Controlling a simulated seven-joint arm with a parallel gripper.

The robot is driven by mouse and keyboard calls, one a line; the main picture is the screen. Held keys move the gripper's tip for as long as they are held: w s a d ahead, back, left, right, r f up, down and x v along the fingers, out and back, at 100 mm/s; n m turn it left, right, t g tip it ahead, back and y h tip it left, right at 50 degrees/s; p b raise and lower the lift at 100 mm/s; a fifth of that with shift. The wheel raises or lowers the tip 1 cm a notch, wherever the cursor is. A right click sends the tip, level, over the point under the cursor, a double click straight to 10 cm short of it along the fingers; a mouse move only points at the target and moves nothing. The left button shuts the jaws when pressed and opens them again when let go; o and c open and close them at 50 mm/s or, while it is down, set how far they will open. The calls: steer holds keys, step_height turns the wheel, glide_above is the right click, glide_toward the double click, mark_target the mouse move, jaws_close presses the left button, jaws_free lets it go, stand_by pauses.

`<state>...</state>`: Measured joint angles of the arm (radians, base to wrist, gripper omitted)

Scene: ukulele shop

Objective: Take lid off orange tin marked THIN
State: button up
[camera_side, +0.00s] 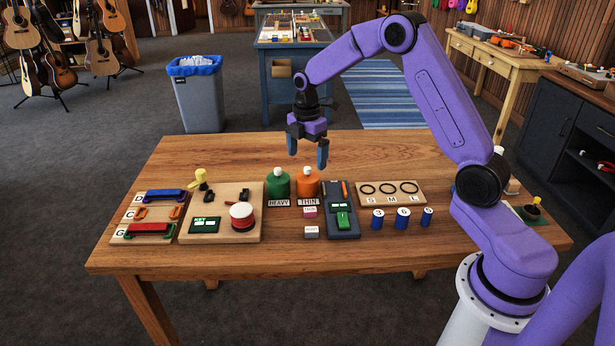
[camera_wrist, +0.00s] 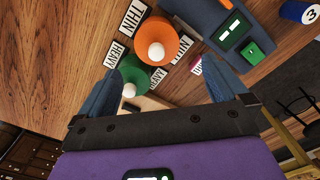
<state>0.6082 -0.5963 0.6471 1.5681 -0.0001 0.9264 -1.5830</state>
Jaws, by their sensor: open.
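The orange tin (camera_side: 307,187) stands upright on the table beside a label that reads THIN (camera_side: 306,201). Its lid has a white knob (camera_side: 307,170) and sits on top. In the wrist view the orange tin (camera_wrist: 158,42) is seen from above, with its white knob (camera_wrist: 156,53) towards me. A green tin (camera_side: 278,185) with a white knob stands just left of it, by a label that reads HEAVY (camera_side: 279,202). My gripper (camera_side: 307,160) is open and empty above the tins, apart from both. Its fingers also show in the wrist view (camera_wrist: 175,85).
A dark grey device (camera_side: 341,222) with a green switch stands close to the right of the orange tin. A ring board (camera_side: 420,200) and blue cylinders (camera_side: 378,219) lie further right. Left is a board (camera_side: 251,229) with a drum-like red and white item. The table front (camera_side: 250,258) is clear.

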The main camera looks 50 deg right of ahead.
mark_target(307, 169)
steer(key=shift+w+d+f, duration=0.1)
steer(key=shift+d+f, duration=0.05)
steer(key=shift+f, duration=1.3)
steer(key=shift+w+d+f, duration=0.1)
steer(key=shift+d+f, duration=0.05)
steer(key=shift+f, duration=1.25)
steer(key=c, duration=1.1)
